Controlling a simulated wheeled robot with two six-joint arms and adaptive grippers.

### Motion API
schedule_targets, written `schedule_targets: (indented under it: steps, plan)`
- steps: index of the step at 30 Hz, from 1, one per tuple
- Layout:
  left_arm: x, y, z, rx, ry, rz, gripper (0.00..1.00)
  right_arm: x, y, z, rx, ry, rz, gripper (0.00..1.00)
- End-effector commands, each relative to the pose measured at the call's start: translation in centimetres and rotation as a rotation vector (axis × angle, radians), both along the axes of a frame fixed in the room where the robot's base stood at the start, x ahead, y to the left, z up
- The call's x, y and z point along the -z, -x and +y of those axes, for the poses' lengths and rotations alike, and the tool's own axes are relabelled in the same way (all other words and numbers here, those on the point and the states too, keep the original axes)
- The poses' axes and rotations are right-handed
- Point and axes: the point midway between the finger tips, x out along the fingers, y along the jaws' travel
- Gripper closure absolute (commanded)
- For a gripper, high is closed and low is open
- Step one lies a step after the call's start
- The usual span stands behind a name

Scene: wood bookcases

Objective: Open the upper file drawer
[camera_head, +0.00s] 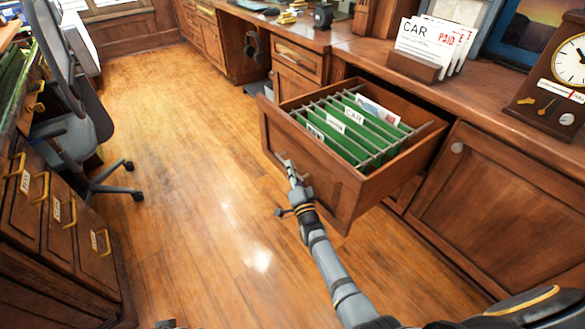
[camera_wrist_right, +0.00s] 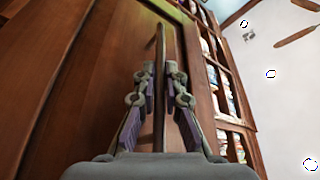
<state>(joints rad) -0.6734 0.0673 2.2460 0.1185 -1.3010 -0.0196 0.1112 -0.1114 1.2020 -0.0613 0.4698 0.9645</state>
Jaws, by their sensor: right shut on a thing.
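The wooden file drawer (camera_head: 300,165) stands pulled well out of the desk cabinet at the right in the head view. Green hanging files (camera_head: 350,128) with white labels fill it. My right gripper (camera_head: 291,176) is at the drawer's front face, shut on the handle. In the right wrist view, the drawer handle (camera_wrist_right: 160,55) is a thin bar that runs between the two fingers of the right gripper (camera_wrist_right: 160,90). Only a small dark piece, perhaps of my left gripper (camera_head: 166,324), shows at the bottom edge of the head view; its fingers are hidden.
A closed cabinet door (camera_head: 500,205) is right of the drawer. The desktop above holds a card holder (camera_head: 414,65) and a clock (camera_head: 568,60). An office chair (camera_head: 75,125) and a cabinet with brass handles (camera_head: 60,225) stand at the left. The wooden floor (camera_head: 190,190) between is clear.

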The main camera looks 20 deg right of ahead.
Motion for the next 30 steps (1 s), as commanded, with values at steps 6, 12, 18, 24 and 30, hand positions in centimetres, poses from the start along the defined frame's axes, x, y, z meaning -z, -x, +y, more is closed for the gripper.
schedule_targets:
  steps: [6, 12, 18, 24, 30]
  plan:
    - [0.0, 0.0, 0.0, 0.0, -0.001, 0.002, 0.6, 0.2, 0.1, 0.0, 0.0, 0.0, 0.004, 1.0]
    - [0.0, 0.0, 0.0, 0.0, -0.001, 0.002, 0.6, 0.2, 0.1, 0.0, 0.001, -0.001, 0.003, 1.0]
    - [0.0, 0.0, 0.0, 0.0, -0.001, 0.002, 0.6, 0.1, 0.1, 0.0, 0.0, -0.001, 0.002, 0.8]
    - [0.1, 0.1, 0.0, -0.002, 0.0, 0.004, 0.6, 0.1, 0.2, 0.0, 0.001, 0.0, 0.001, 0.8]
    - [0.1, 0.1, 0.0, -0.001, 0.0, 0.004, 0.6, 0.9, 3.2, 0.0, 0.001, -0.002, 0.004, 0.8]
